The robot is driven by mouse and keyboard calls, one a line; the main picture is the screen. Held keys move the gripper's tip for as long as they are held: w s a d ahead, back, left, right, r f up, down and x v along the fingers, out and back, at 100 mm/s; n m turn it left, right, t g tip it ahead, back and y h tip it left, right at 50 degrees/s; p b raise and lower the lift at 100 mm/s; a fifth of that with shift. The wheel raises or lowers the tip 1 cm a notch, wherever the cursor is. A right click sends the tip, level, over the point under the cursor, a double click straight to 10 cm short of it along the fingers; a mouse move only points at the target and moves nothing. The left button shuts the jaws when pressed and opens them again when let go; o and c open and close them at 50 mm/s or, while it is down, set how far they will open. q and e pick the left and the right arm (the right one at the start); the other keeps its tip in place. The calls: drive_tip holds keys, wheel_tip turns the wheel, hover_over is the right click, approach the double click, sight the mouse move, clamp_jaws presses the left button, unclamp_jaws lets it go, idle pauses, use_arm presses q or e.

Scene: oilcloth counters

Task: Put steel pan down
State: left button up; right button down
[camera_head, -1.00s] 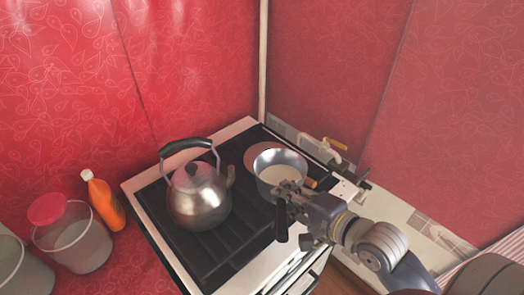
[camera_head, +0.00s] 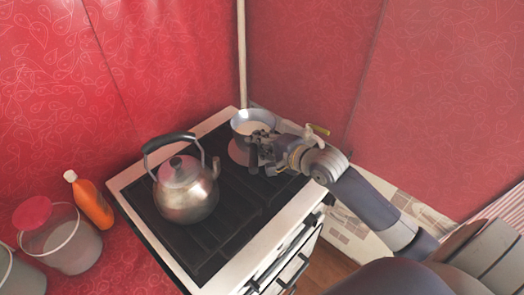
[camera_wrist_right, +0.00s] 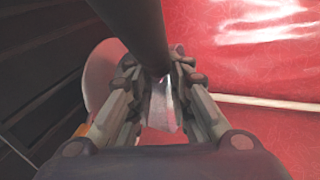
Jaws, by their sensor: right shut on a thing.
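The steel pan (camera_head: 250,122) is at the back corner of the black stove top (camera_head: 236,213) in the head view, roughly upright with a pale inside. My right gripper (camera_head: 261,151) is at the pan's near side. It is shut on the pan's dark handle (camera_wrist_right: 136,25), which runs between the fingers (camera_wrist_right: 154,85) in the wrist view. The pan's underside is hidden, so I cannot tell whether it touches the stove. A pinkish round disc (camera_head: 238,153) shows just below the pan. My left gripper is out of view.
A steel kettle (camera_head: 187,192) stands on the stove left of the pan. An orange bottle (camera_head: 93,205) and a bucket (camera_head: 75,250) stand on the red counter at left. The stove's front middle is clear. Red walls (camera_head: 310,70) close in behind.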

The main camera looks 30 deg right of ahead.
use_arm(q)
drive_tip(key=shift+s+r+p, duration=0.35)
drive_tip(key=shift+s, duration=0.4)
use_arm(e)
drive_tip(key=f, duration=0.1)
drive_tip(key=w+f, duration=0.1)
drive_tip(key=f, duration=0.1)
drive_tip(key=shift+d, duration=0.1)
drive_tip(key=c, duration=1.9)
unclamp_jaws()
drive_tip(key=shift+s+f, duration=0.15)
drive_tip(key=shift+f, duration=0.2)
drive_tip(key=o, duration=0.5)
drive_tip(key=shift+c, duration=0.2)
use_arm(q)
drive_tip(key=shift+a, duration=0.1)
use_arm(e)
drive_tip(key=shift+r, duration=0.1)
